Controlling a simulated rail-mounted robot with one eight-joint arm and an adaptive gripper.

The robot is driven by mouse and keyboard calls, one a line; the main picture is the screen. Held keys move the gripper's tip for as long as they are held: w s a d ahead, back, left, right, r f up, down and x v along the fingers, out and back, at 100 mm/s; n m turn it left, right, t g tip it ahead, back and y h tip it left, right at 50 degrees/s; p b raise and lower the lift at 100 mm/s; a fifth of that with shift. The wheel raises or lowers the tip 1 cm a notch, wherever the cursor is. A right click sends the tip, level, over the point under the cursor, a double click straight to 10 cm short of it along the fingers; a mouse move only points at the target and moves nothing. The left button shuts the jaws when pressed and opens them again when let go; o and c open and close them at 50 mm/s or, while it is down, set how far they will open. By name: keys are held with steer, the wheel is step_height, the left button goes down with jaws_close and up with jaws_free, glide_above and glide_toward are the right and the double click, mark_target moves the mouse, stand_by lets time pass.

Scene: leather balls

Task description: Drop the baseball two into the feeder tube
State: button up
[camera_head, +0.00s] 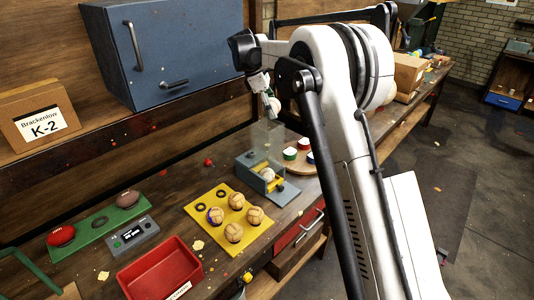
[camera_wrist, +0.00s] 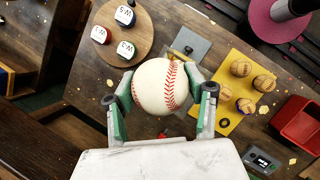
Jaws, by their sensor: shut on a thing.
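My gripper (camera_head: 268,103) is raised above the bench and shut on a white baseball with red stitching (camera_wrist: 161,86). In the wrist view the ball sits between the two green-padded fingers. In the head view the held baseball (camera_head: 275,106) shows only in part. Below it stands a grey feeder (camera_head: 246,166) with yellow parts and a pale ball (camera_head: 268,174) in it. A faint, clear upright shape (camera_head: 268,136), seemingly the tube, rises above the feeder. The held ball hides most of the feeder in the wrist view; only a grey plate (camera_wrist: 190,42) shows behind it.
A yellow board (camera_head: 205,196) holds several tan balls. A round wooden board (camera_wrist: 118,58) carries three labelled tins. A blue cabinet (camera_head: 165,50) hangs behind.

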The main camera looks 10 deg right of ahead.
steer(key=shift+f, duration=0.15)
steer(key=o, duration=1.3)
steer(key=v, duration=1.2)
